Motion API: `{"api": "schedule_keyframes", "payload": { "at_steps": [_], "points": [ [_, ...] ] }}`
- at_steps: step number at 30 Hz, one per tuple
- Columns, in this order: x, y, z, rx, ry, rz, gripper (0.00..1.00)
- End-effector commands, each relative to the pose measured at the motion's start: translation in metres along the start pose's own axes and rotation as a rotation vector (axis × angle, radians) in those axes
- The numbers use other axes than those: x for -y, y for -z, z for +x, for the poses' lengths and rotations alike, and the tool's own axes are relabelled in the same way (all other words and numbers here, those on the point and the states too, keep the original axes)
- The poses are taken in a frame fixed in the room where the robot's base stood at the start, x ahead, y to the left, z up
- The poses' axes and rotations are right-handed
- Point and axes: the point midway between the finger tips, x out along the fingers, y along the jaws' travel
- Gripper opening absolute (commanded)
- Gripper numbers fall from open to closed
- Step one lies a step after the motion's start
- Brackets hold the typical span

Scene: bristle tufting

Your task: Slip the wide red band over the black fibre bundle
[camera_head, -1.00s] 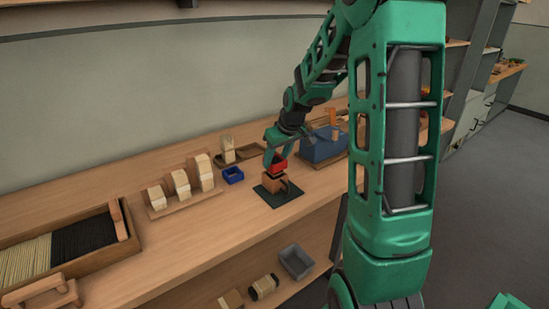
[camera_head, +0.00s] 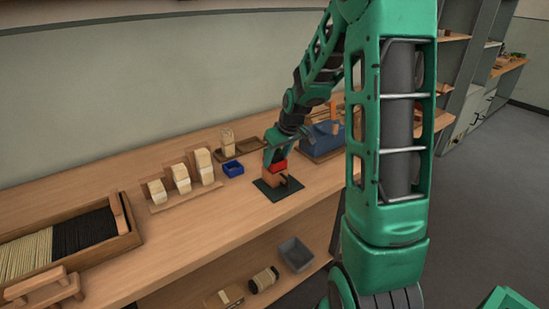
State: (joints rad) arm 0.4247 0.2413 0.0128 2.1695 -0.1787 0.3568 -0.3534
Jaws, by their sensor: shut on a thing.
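The wide red band (camera_head: 279,168) is in my gripper (camera_head: 277,161), which points down over a small orange-brown wooden holder (camera_head: 271,181). The holder stands on a dark green mat (camera_head: 286,191) near the middle of the bench. The band is at the top of the holder, with no clear gap showing between them. The black fibre bundle is not distinguishable there now; the band and gripper cover that spot. I cannot tell from this distance how far the band is around it.
A small blue tray (camera_head: 234,169) and a wooden rack of pale bundles (camera_head: 183,181) stand left of the mat. A larger blue box (camera_head: 324,141) is close behind at right. A divided fibre tray (camera_head: 133,238) lies at front left.

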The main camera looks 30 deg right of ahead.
Motion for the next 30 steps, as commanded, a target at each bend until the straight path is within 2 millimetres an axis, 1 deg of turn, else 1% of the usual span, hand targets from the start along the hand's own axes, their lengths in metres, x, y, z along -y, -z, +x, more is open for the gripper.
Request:
{"api": "schedule_keyframes", "payload": {
  "at_steps": [6,7,8,9,15,16,17,18,30],
  "points": [
    [0.0,-0.0001,0.0001,0.0,0.0,0.0,0.27],
    [0.0,0.0,0.0001,0.0,0.0,0.0,0.52],
    [0.0,0.0,0.0001,0.0,0.0,0.0,0.59],
    [0.0,0.0,0.0,0.0,0.0,0.0,0.69],
    [-0.0001,0.0,0.0,0.0,0.0,0.0,0.69],
    [-0.0001,0.0,0.0,0.0,0.0,0.0,0.72],
    [-0.0001,-0.0001,0.0,0.0,0.0,0.0,0.79],
    [-0.0001,-0.0001,0.0,0.0,0.0,0.0,0.88],
    [-0.0002,-0.0001,0.0,0.0,0.0,0.0,0.88]
  ]
}}
